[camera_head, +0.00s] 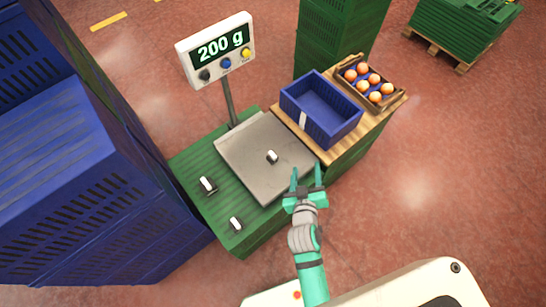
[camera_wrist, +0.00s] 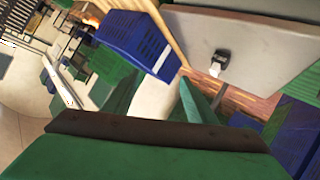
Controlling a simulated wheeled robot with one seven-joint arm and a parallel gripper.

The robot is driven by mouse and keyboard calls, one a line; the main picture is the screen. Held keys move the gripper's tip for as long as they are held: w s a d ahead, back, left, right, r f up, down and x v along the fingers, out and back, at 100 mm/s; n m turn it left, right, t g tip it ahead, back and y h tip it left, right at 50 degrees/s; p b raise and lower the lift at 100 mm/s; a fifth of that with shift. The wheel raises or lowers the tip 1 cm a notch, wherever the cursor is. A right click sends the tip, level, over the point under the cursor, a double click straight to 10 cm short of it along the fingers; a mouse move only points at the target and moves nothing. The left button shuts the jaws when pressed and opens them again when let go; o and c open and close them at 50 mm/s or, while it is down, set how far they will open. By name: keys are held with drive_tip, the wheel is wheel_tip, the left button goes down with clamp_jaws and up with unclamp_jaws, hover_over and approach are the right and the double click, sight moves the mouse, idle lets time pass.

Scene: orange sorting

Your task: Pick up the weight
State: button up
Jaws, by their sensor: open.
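A small white-and-black weight (camera_head: 271,156) stands on the grey scale plate (camera_head: 245,153); the wrist view shows this weight (camera_wrist: 218,62) on the plate too. Two similar weights stand on the green crate surface left of and in front of the plate: a larger one (camera_head: 208,185) and a smaller one (camera_head: 236,223). The scale display (camera_head: 220,46) reads 200 g. My gripper (camera_head: 307,178) is open and empty, near the plate's right front corner, apart from all the weights. In the wrist view its fingers (camera_wrist: 158,95) are spread, with no weight between them.
An empty blue bin (camera_head: 320,135) and a wooden crate of several oranges (camera_head: 396,98) stand on a wooden board right of the scale. Tall blue crates (camera_head: 75,170) rise at the left. Green crates (camera_head: 340,40) stand behind. The floor at right is clear.

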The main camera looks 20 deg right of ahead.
drive_tip(key=w+d+r+m+g+h, duration=0.2)
drive_tip(key=w+d+m+g+h, duration=0.15)
drive_tip(key=w+d, duration=0.5)
drive_tip(key=m+g+y, duration=0.9)
drive_tip(key=m, duration=0.1)
hover_over(272, 154)
drive_tip(key=f, duration=0.2)
drive_tip(key=shift+w+d+f+t, duration=0.15)
drive_tip(key=shift+d+f+t, duration=0.15)
drive_tip(key=shift+f, duration=0.1)
drive_tip(key=shift+a+f, duration=0.2)
drive_tip(key=shift+f, duration=0.05)
wheel_tip(272, 154, down, 5)
drive_tip(key=shift+r, duration=0.1)
drive_tip(key=shift+s+f, duration=0.15)
drive_tip(key=shift+f, duration=1.2)
drive_tip(key=shift+s+f, duration=0.15)
drive_tip(key=shift+f, duration=1.2)
